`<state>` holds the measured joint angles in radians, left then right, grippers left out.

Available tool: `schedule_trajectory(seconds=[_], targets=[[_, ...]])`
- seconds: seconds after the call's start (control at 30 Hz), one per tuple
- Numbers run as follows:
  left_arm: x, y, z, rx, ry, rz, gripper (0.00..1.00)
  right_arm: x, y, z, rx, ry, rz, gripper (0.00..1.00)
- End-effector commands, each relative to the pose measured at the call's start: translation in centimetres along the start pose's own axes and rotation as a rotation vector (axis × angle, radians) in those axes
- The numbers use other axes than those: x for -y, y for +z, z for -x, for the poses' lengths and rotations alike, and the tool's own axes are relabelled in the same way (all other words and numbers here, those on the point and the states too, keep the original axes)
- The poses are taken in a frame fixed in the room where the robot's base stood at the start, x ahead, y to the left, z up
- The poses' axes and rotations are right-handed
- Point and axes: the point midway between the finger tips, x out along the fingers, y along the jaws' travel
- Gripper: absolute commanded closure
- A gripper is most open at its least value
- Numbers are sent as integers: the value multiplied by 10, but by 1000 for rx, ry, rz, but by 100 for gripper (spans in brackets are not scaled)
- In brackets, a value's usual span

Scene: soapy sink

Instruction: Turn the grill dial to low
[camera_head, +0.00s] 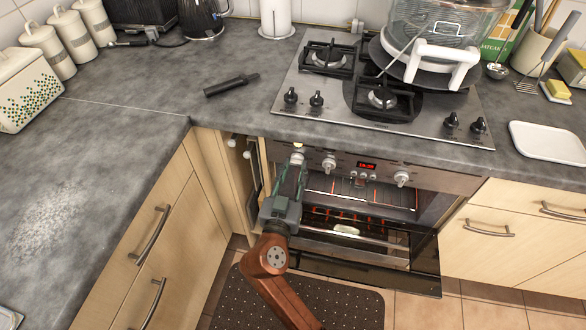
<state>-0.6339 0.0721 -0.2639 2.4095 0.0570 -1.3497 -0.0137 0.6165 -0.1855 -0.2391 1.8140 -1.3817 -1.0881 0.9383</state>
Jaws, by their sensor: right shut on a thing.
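The oven (455,183) sits under the counter with a row of controls on its steel front panel. My right gripper (297,158) reaches up from the bottom of the view and is shut at the left end of this panel, on the leftmost dial, which it mostly hides; only a pale bit shows above the fingertips. The dial's setting cannot be read. Two more dials show: a middle dial (329,164) and a right dial (401,178), with a red lit display (367,166) between them. My left gripper is not in view.
A gas hob (300,108) with a large glass-lidded appliance (450,35) is above. A dark rod-like object (231,85) lies on the counter. Cupboards flank the oven.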

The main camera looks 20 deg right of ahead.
Motion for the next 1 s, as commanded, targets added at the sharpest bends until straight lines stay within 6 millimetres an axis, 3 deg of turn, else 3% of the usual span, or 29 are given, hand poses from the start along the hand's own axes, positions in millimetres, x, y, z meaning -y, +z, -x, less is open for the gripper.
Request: schedule_trajectory(seconds=[0.37,0.4,0.6,1.0], targets=[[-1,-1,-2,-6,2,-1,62,0,1,0,3,0,-6,98],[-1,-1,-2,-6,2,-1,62,0,1,0,3,0,-6,74],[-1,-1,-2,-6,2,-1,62,0,1,0,2,0,-5,60],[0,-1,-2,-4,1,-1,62,0,0,0,1,0,-5,56]])
